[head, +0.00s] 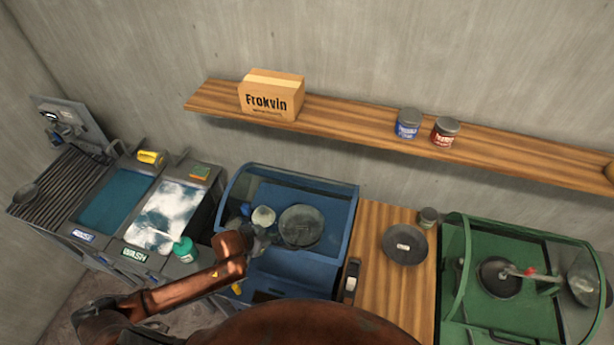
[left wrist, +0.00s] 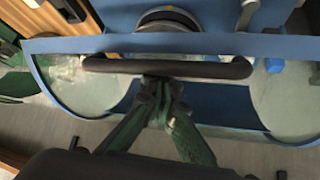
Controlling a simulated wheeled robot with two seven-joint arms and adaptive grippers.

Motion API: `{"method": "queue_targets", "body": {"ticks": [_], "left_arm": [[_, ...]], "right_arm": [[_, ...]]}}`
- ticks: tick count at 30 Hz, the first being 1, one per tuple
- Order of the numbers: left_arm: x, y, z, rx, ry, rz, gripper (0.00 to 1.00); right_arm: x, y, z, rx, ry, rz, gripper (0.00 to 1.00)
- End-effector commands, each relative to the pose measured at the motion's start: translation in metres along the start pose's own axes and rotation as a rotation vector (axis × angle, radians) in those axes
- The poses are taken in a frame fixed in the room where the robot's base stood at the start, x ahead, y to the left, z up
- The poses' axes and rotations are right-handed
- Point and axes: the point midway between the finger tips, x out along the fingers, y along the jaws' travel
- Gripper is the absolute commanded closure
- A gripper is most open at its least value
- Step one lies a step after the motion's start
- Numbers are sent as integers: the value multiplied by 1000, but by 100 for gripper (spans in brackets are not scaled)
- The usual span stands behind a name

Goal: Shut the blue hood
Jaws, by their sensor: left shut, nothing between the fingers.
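The blue hood (head: 352,232) stands over the blue station in the middle of the head view, with a blue frame and clear panels. In the left wrist view its blue front bar (left wrist: 285,46) crosses the picture, with a dark handle (left wrist: 165,68) along it and clear curved sides. My left gripper (head: 264,242) is at the station's left part. In the left wrist view its green fingers (left wrist: 162,88) are together and empty, their tips at the middle of the handle; contact is unclear. How far the hood is open is hard to tell. My right gripper is not in view.
A grey bowl (head: 301,226) sits inside the blue station. A wooden counter (head: 375,275) with a dark plate (head: 404,244) lies to its right, then a green station (head: 455,300). Wash sinks (head: 165,215) stand at left. A wooden shelf (head: 350,125) runs above.

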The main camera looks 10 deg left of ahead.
Motion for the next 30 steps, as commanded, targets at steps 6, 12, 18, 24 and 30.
{"method": "queue_targets", "body": {"ticks": [6,12,18,24,30], "left_arm": [[2,4,14,-2,-2,1,100],[3,8,31,-2,-3,1,100],[4,12,40,-1,-1,0,100],[5,13,45,-1,-2,0,100],[9,16,60,-2,-1,1,100]], "right_arm": [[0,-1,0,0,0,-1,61],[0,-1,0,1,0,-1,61],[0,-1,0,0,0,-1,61],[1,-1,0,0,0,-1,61],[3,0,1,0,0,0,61]]}}
